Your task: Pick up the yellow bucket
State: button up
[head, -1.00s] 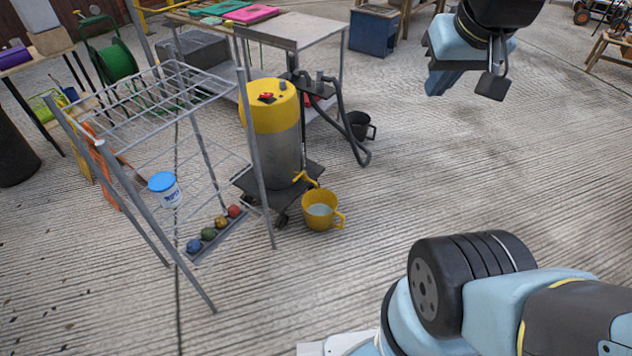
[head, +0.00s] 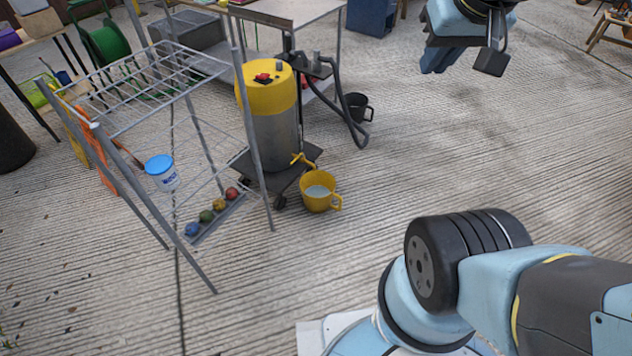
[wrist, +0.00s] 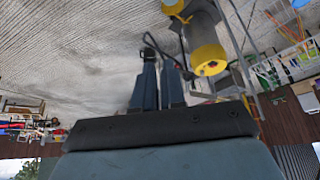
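The yellow bucket (head: 318,192) stands upright on the ground in the middle of the head view, with its handle to the right and something pale inside. It stands just in front of a yellow-topped grey machine (head: 270,120), below its yellow spout. In the wrist view, a yellow shape at the top edge (wrist: 172,6) looks like the bucket, cut off by the frame. My gripper (head: 437,60) is raised at the upper right of the head view, well apart from the bucket. In the wrist view my gripper (wrist: 159,62) shows two dark fingers with an empty gap between them.
A metal rack (head: 255,165) with a blue-lidded white tub (head: 161,172) and several coloured balls stands left of the bucket. A black bucket (head: 357,107) sits behind, beside a dark hose (head: 345,110). The ribbed ground right of the yellow bucket is clear.

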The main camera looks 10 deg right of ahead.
aim_at(317, 187)
jog(key=u, duration=0.05)
jog(key=k, duration=1)
jog(key=z, duration=0.5)
jog(key=i, duration=2.15)
jog(key=u, duration=0.8)
jog(key=k, duration=0.7)
jog(key=u, duration=0.2)
jog(key=i, duration=0.55)
jog(key=z, duration=0.1)
